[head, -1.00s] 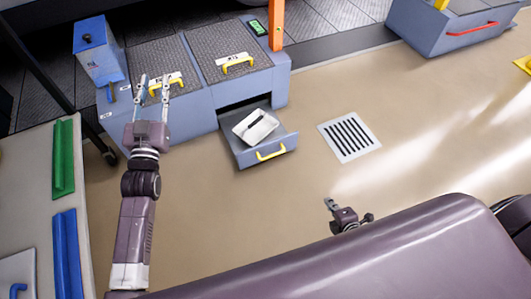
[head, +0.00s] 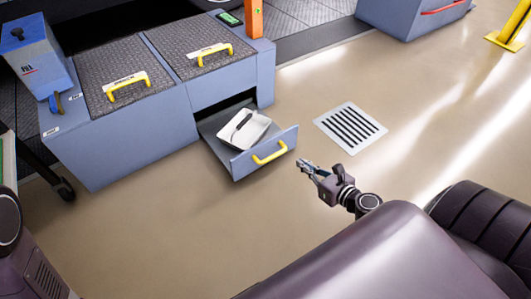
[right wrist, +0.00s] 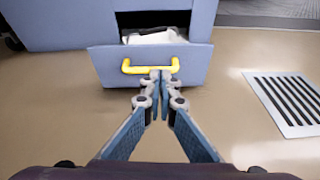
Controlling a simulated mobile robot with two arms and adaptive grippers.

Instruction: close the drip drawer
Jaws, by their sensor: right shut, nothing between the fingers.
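The drip drawer (head: 236,160) is pulled out from the low blue-grey cabinet, with a white tray (head: 246,128) and a dark tool inside. Its yellow handle (head: 270,153) is on the front panel. My right gripper (head: 304,167) is just right of the drawer front, shut and empty. In the right wrist view the drawer front (right wrist: 205,64) faces me, and the shut fingertips (right wrist: 160,76) overlap the lower right part of the yellow handle (right wrist: 130,68) in the picture; contact cannot be told. My left gripper is not in view; only part of that arm shows at the lower left.
A floor grate (head: 350,127) lies right of the drawer. The cabinet (head: 130,150) has two lids with yellow handles and a blue box (head: 32,55) on its left end. An orange post (head: 254,18) stands behind. The floor before the drawer is clear.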

